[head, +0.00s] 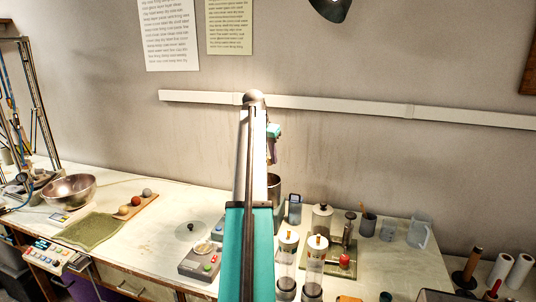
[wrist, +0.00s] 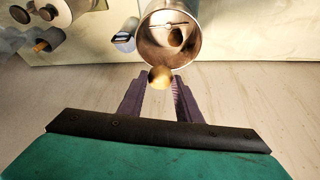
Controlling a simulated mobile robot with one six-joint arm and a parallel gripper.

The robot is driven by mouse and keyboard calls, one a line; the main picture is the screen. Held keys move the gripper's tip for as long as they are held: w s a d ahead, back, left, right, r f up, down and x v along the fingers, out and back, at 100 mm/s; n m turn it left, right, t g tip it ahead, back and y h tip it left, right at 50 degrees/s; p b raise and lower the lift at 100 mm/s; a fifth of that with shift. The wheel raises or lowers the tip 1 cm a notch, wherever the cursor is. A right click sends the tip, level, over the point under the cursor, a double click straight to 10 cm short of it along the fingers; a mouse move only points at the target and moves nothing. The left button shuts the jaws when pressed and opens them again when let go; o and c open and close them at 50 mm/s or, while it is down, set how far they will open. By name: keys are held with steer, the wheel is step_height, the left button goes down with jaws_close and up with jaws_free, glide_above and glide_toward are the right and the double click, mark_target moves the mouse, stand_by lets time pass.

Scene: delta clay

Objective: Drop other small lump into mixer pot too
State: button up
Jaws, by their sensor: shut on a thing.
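My gripper (wrist: 160,82) is shut on a small tan-yellow lump (wrist: 160,75), held between its purple fingertips. The steel mixer pot (wrist: 142,42) stands open in the wrist view, just beyond the fingertips. The held lump overlaps the pot's near rim in that view; I cannot tell its height above the rim. Inside the pot show a thin crossbar and a brownish round shape, perhaps another lump.
A scale-like device (head: 200,260) stands nearer. Clear cylinders (head: 314,265) and jars crowd the pot's right.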

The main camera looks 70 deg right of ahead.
steer(key=shift+f, duration=0.8)
steer(key=o, duration=1.1)
steer(key=shift+r, duration=0.1)
steer(key=b+v, duration=0.3)
steer(key=v, duration=1)
steer(key=shift+a+r+b, duration=0.15)
steer(key=shift+r+b, duration=0.15)
